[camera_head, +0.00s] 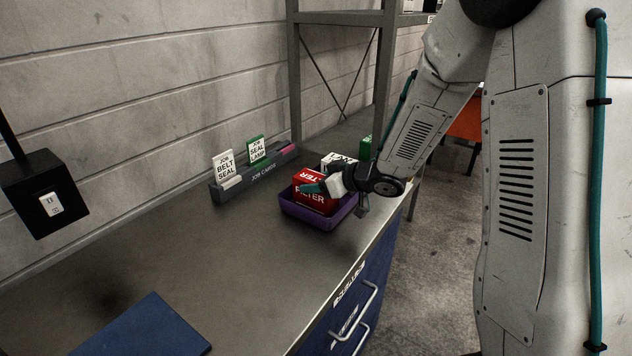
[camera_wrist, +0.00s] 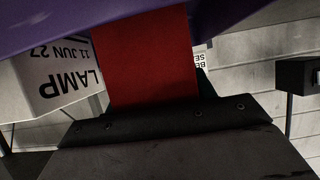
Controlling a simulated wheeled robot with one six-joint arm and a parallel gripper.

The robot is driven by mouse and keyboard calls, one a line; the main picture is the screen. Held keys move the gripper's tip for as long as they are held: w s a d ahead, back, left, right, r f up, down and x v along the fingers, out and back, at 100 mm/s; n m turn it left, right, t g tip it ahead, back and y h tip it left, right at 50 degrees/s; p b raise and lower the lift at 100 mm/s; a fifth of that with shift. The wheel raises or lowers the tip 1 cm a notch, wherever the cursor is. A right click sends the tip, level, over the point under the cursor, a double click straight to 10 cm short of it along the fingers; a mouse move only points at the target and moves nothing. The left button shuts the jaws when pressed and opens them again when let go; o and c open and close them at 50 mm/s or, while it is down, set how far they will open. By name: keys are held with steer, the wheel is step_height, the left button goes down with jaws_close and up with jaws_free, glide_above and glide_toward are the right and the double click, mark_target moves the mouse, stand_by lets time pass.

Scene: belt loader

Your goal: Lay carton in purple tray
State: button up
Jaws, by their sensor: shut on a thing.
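The red carton (camera_head: 313,204) with white FILTER lettering is within the outline of the purple tray (camera_head: 322,222) in the head view. I cannot tell whether it rests on the tray floor. My gripper (camera_head: 318,188) is shut on the red carton and partly covers it. In the wrist view the red carton (camera_wrist: 150,60) stands in the middle, with the purple tray (camera_wrist: 50,28) across the top. A white carton (camera_head: 338,160) is behind the red one, partly hidden by my gripper; its LAMP print shows in the wrist view (camera_wrist: 60,80).
A grey job-card holder (camera_head: 262,172) stands behind the tray, with a BELT SEAL card (camera_head: 224,165) and a green-topped card (camera_head: 257,151). A green box (camera_head: 365,148) is at the back. A blue mat (camera_head: 145,330) lies at the front left. The bench between is clear.

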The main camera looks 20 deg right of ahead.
steer(key=shift+f, duration=0.45)
steer(key=o, duration=1.4)
steer(key=shift+c, duration=0.2)
steer(key=s+d+r+m+h, duration=0.3)
steer(key=s+d+r+h, duration=0.2)
steer(key=s+r, duration=0.3)
steer(key=s+d+r+m+h, duration=0.3)
steer(key=s+d+r+h, duration=0.2)
steer(key=r, duration=0.4)
steer(key=s+a+f+g+y, duration=0.1)
steer(key=s+a+g, duration=0.2)
steer(key=s, duration=0.9)
steer(key=s+a+f+m+g+y, duration=0.1)
steer(key=s+a+g, duration=0.3)
steer(key=s, duration=0.7)
steer(key=shift+s+f+g, duration=0.2)
steer(key=shift+s+g, duration=0.15)
steer(key=shift+g, duration=0.35)
